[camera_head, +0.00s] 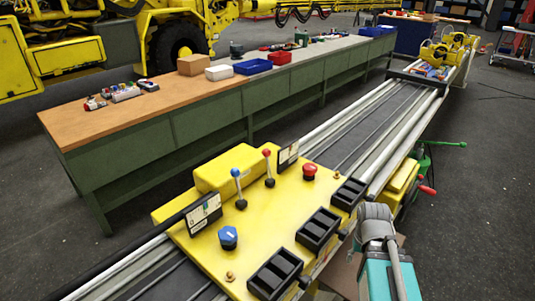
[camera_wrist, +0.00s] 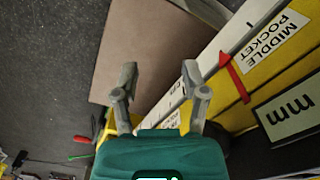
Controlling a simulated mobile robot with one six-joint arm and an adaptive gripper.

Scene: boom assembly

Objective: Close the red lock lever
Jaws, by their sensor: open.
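A thin red lever (camera_wrist: 235,78) shows in the wrist view against a yellow panel, its upper end by the edge of a long white strip (camera_wrist: 215,55). It slants down to the right. I take it for the red lock lever; I cannot make it out in the head view. My gripper (camera_wrist: 159,74) is open and empty, left of the lever and apart from it in the picture. The right finger overlaps the white strip in the picture; I cannot tell whether it touches. My gripper cannot be made out in the head view.
The yellow control console (camera_head: 290,215) carries a red-tipped stick (camera_head: 267,165), a blue-tipped stick (camera_head: 237,185), a red button (camera_head: 309,171) and black trays. A "MIDDLE POCKET" label (camera_wrist: 275,40) and an "mm" plate (camera_wrist: 290,110) lie right of the lever. A brown board (camera_wrist: 140,40) lies beyond my fingers.

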